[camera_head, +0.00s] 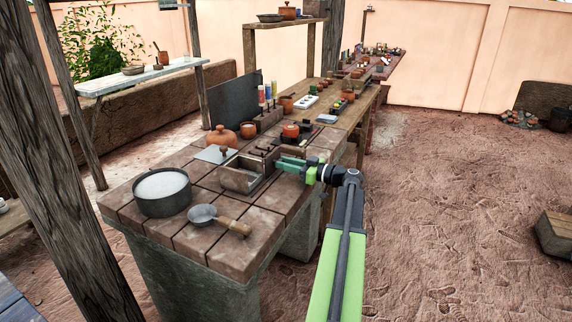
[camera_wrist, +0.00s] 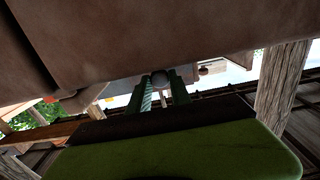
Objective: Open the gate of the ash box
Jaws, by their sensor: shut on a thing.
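The ash box seems to be the small open-topped brown box (camera_head: 240,179) on the brick-topped counter in the head view. My gripper (camera_head: 281,163) reaches in from the right, with its green fingers at the right of this box. In the wrist view my gripper (camera_wrist: 161,84) is shut on a small round grey knob (camera_wrist: 160,77), one finger on each side of it. The knob seems to belong to the gate, but the gate panel itself is not clear in either view.
A pot of white stuff (camera_head: 162,190) and a ladle (camera_head: 217,218) stand left and in front of the box. A lidded clay pot (camera_head: 222,138) and a slotted block (camera_head: 266,121) are behind.

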